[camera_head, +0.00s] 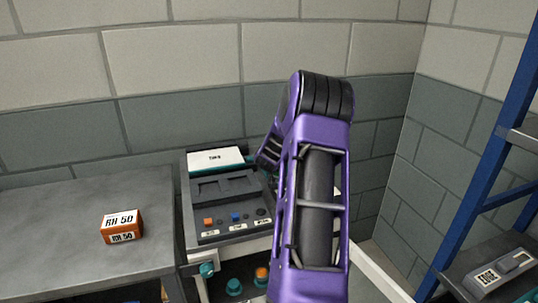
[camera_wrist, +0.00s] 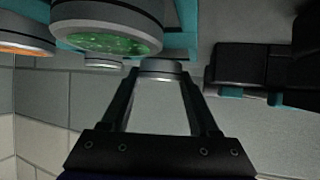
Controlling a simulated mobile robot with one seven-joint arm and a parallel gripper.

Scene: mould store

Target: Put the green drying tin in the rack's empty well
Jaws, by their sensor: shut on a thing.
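In the wrist view my gripper (camera_wrist: 160,76) is shut on a small grey metal tin (camera_wrist: 160,67). Only a metal side and rim of it show between the fingertips, so I cannot tell its colour. A larger tin with a green speckled face (camera_wrist: 110,42) stands close by, to the left of the fingertips, with teal rack parts (camera_wrist: 180,42) around it. A tin with an orange face (camera_wrist: 20,42) is at the far left edge. I cannot make out an empty well. In the head view my arm hides the gripper and what it holds.
In the head view a grey device (camera_head: 226,195) with buttons stands left of my arm. Round teal and orange tops (camera_head: 233,287) show below it. A blue ladder-like frame (camera_head: 487,160) stands at right.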

